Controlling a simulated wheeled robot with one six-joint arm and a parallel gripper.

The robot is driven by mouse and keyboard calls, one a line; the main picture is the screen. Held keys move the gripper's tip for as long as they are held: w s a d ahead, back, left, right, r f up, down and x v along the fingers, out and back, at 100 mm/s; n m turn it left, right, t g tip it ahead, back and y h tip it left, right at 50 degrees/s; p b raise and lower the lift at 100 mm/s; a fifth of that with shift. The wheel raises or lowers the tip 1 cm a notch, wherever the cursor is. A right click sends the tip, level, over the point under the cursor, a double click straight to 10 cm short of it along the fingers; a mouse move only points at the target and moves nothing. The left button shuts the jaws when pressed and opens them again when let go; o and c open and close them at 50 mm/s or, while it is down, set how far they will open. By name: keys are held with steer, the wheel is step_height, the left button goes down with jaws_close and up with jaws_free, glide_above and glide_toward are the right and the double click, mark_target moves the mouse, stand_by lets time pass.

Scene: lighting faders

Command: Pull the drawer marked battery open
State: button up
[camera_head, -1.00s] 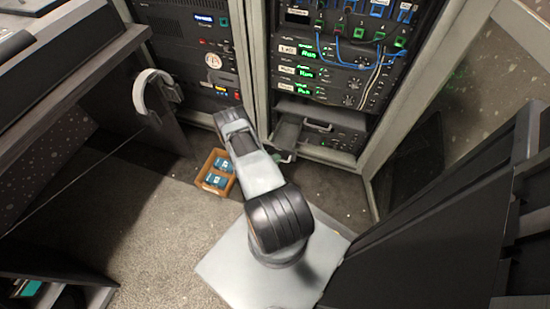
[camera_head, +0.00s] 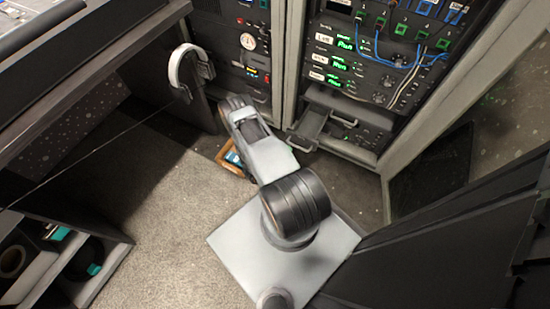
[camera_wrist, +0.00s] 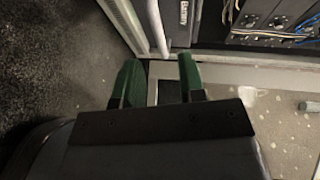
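A dark drawer front marked BATTERY (camera_wrist: 183,22) is at the top of the wrist view, its label turned sideways. In the head view, a grey drawer (camera_head: 314,122) stands part-way out of the lower right rack, with a pale handle (camera_head: 302,144) at its front. Its marking is too small to read there. My gripper (camera_wrist: 160,80) shows two green fingers spread apart, just short of the marked front. A small dark patch with a pale edge shows between them; I cannot tell whether it is touched.
A wooden box (camera_head: 231,160) on the floor is partly hidden by my arm. White headphones (camera_head: 187,66) hang at the desk side on the left. Blue and pale cables (camera_head: 398,55) hang across the right rack. Open carpet lies at the left.

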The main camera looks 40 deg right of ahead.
steer(key=p+v, duration=0.1)
steer(key=v, duration=0.6)
steer(key=shift+a, duration=0.2)
steer(key=shift+r, duration=0.1)
steer(key=w+a+r+m+g+y+p, duration=0.15)
steer(key=r+m+p, duration=0.4)
steer(key=r, duration=0.65)
steer(key=w+a+r+m+g+y+p, duration=0.15)
steer(key=w+r+m+p, duration=0.35)
steer(key=r, duration=0.8)
steer(key=a+r+m+g+y+p, duration=0.1)
steer(key=r+m+y+p, duration=0.2)
steer(key=r+m, duration=0.65)
steer(key=s+a+r+m+t+y+p, duration=0.2)
steer(key=a+r+m+t+y+p, duration=0.1)
steer(key=r, duration=1.1)
steer(key=s+a+r+m+t+y+p, duration=0.3)
steer(key=a+r+m+p, duration=0.3)
steer(key=r, duration=0.8)
steer(key=s+a+r+m+t+y+p, duration=0.3)
steer(key=a+r+m+p, duration=0.2)
steer(key=r, duration=0.9)
steer(key=m+p, duration=0.2)
steer(key=p, duration=0.1)
steer(key=shift+r+y+p, duration=0.15)
steer(key=shift+y+p, duration=0.25)
steer(key=shift+d, duration=0.1)
